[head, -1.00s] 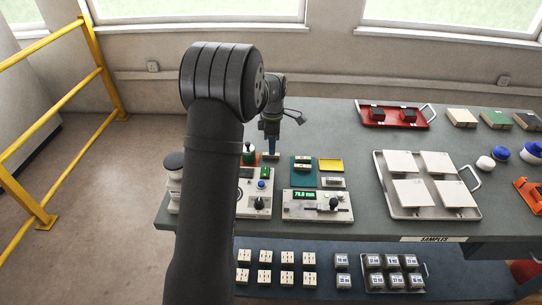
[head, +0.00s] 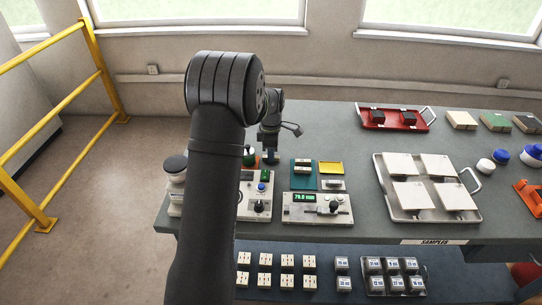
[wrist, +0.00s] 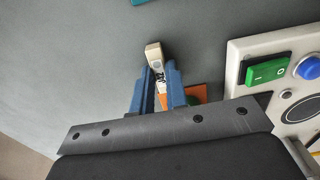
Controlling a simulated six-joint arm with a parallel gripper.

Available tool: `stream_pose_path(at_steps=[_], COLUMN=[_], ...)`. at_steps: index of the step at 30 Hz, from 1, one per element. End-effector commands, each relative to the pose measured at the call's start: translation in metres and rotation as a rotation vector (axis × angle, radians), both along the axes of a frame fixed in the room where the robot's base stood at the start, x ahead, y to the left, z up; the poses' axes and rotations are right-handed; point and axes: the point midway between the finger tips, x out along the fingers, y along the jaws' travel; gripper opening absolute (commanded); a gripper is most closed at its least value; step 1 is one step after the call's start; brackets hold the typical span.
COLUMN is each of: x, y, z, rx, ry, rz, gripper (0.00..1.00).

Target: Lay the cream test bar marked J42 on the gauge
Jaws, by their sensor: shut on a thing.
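My gripper (wrist: 158,82) is shut on a cream bar (wrist: 154,52) in the wrist view. The bar's pale end sticks out past the blue fingertips; dark marking shows between them, too small to read. In the head view my gripper (head: 270,157) is over the bench behind the white switch unit; the bar cannot be made out there. The gauge (head: 290,213) is a light grey unit with a green display reading about 70.0 and a dark knob, in front and to the right of my gripper. More cream bars (head: 303,164) lie on a teal mat (head: 298,186).
The white switch unit (wrist: 240,65) with a green switch (wrist: 268,70) and blue button (wrist: 308,67) is close to the right of my gripper. An orange piece (wrist: 200,91) is near the fingers. A yellow tray (head: 331,168) and a tile tray (head: 376,160) stand to the right.

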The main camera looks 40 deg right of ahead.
Motion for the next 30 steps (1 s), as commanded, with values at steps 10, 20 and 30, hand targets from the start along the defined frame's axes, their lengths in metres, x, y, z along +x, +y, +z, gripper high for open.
stream_pose_path(at_steps=[10,20,30], x=[0.001,-0.072,-0.115], y=[-0.001,-0.01,-0.015], z=[0.039,0.083,0.108], rx=[-0.004,-0.001,0.001], ry=[-0.002,0.0,0.001], rz=[0.001,-0.004,-0.021], gripper=[0.0,0.0,0.0])
